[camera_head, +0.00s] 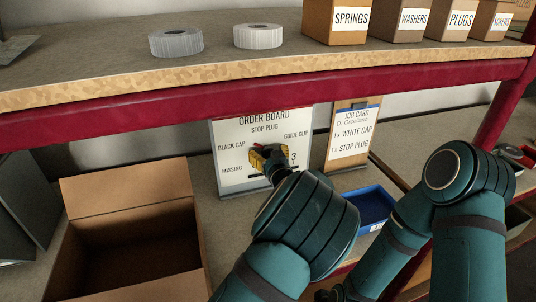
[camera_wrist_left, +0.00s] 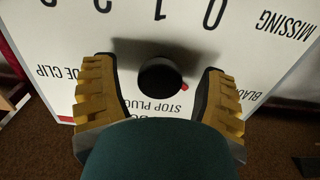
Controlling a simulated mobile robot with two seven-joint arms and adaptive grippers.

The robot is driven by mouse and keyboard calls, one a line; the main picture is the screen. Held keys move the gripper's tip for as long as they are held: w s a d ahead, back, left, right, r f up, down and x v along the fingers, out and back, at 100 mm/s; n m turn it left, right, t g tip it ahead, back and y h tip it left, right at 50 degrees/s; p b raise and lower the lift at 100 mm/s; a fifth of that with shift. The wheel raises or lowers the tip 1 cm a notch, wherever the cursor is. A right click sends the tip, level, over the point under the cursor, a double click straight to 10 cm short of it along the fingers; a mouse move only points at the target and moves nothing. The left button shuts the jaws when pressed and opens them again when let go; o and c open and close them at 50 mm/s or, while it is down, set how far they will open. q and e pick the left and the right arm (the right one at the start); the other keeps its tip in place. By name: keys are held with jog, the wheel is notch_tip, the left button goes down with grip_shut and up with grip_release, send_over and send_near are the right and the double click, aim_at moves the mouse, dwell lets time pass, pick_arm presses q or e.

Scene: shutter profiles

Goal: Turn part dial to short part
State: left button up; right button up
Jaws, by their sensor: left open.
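The order board (camera_head: 229,176) is a white panel standing upright at the back of the bench, labelled BLACK CAP, STOP PLUG, GUIDE CLIP and MISSING. The part dial (camera_wrist_left: 160,75) is a round black knob with a red pointer, seen on the board in the left wrist view. Its pointer is near the STOP PLUG label, on the BLACK CAP side. My left gripper (camera_head: 268,158) is at the board and hides the dial in the head view. In the left wrist view its yellow fingers (camera_wrist_left: 160,93) are open, one on each side of the knob, with gaps.
A job card (camera_head: 353,137) stands right of the board. An open cardboard box (camera_head: 125,190) is at left, a blue bin (camera_head: 372,207) at right.

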pick_arm(q)
jog(key=shift+w, duration=0.15)
jog(key=shift+c, duration=0.2)
jog(key=c, duration=1.2)
